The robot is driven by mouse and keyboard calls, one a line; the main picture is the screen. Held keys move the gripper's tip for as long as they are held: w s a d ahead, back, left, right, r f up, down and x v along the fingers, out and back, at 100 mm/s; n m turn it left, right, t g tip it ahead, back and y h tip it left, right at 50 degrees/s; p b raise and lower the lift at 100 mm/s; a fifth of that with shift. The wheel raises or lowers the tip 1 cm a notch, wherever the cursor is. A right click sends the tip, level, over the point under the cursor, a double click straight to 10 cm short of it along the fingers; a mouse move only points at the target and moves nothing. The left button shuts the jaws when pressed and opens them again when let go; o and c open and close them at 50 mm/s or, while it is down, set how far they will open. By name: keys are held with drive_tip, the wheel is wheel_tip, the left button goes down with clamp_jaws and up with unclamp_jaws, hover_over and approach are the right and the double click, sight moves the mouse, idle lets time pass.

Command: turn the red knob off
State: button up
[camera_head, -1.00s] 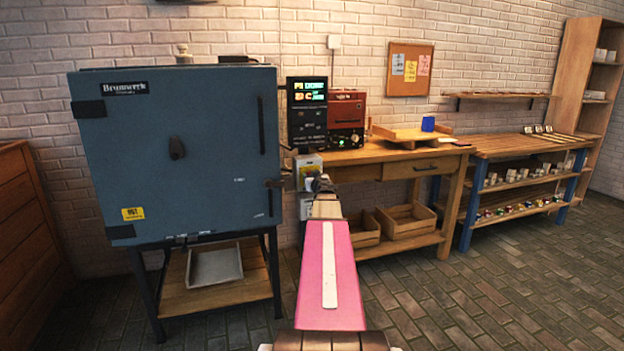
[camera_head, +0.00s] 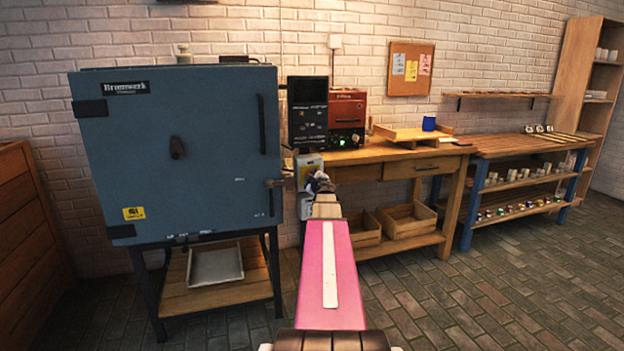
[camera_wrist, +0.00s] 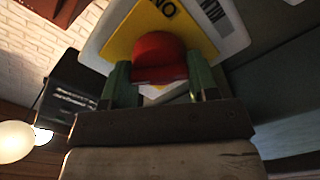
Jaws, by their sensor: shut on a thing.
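The red knob (camera_wrist: 158,52) sits on a yellow plate (camera_wrist: 119,44) on a pale switch box, seen close up in the wrist view. The two greenish fingers of my gripper (camera_wrist: 160,76) are on either side of the knob, shut on it. In the head view, my gripper (camera_head: 319,182) is at the front of the switch box (camera_head: 307,160), to the right of the kiln. The knob is hidden there behind my gripper. Printed letters on the plate are partly covered by the knob.
The blue kiln (camera_head: 190,190) stands left on a black stand with a tray below. Right of it are a dark-screened controller (camera_head: 306,91) and a red unit (camera_head: 347,108) with a green light. Floor at right is clear.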

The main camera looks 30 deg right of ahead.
drive_tip(key=n, duration=0.6)
drive_tip(key=shift+a+f+n, duration=0.1)
drive_tip(key=shift+f+n, duration=0.05)
drive_tip(key=shift+n, duration=0.45)
drive_tip(key=o, duration=0.9)
drive_tip(key=shift+c, duration=0.2)
drive_tip(key=shift+s, duration=0.1)
drive_tip(key=v, duration=1)
drive_tip(key=shift+s, duration=0.35)
